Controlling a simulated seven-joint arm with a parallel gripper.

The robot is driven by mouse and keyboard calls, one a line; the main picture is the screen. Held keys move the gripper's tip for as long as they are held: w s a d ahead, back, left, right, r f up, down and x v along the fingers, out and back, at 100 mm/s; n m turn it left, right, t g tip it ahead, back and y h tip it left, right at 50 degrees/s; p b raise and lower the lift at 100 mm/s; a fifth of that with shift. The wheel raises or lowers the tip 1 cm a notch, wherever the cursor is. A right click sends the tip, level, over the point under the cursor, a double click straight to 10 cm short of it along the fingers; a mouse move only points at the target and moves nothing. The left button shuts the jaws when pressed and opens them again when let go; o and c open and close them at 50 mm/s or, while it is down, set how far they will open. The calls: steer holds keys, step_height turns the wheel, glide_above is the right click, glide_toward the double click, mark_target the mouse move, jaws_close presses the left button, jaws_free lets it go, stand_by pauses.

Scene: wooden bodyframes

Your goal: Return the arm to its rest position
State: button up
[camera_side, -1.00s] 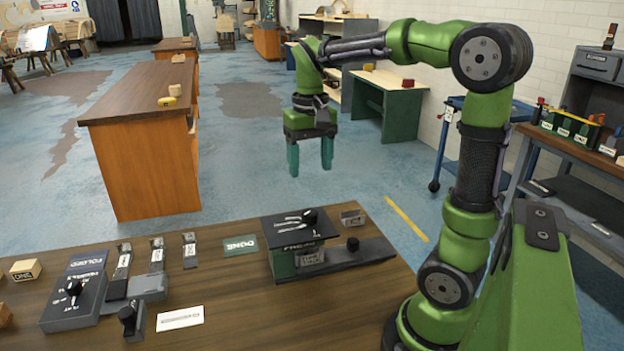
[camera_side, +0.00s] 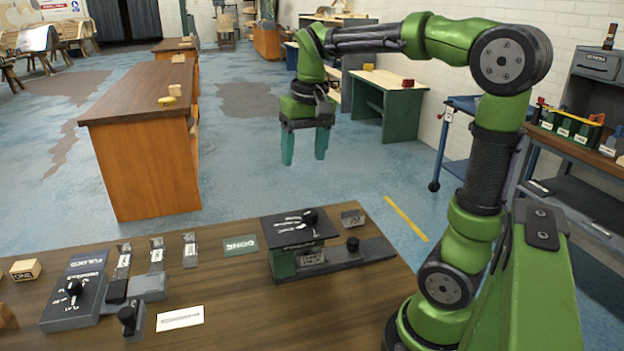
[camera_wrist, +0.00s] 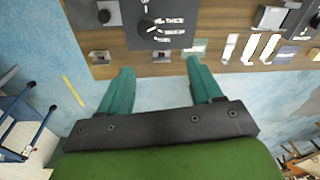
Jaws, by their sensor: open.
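My green arm bends over from its base at the right of the side view. My gripper (camera_side: 304,147) hangs with its teal fingers pointing down, high above the far edge of the wooden bench (camera_side: 250,320). Its fingers are apart with nothing between them. In the wrist view my gripper (camera_wrist: 163,88) also shows open and empty, with the bench (camera_wrist: 225,60) edge beyond the fingertips. The fingers touch nothing that I can see.
On the bench stand a dark dial box (camera_side: 298,228) with a grey rail, a second dial box (camera_side: 75,300) and a small black-knobbed block (camera_side: 130,318). A green card (camera_side: 240,246) and a white card (camera_side: 180,318) lie flat. An orange cabinet (camera_side: 150,170) stands behind.

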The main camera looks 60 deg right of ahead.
steer(key=s+a+f+n+t+y, duration=0.2)
steer(key=s+a, duration=0.5)
steer(key=a, duration=0.6)
steer(key=f+n+t, duration=0.1)
steer(key=f+t, duration=0.1)
steer(key=t, duration=0.1)
steer(key=shift+s+a+t, duration=0.35)
steer(key=shift+t, duration=0.05)
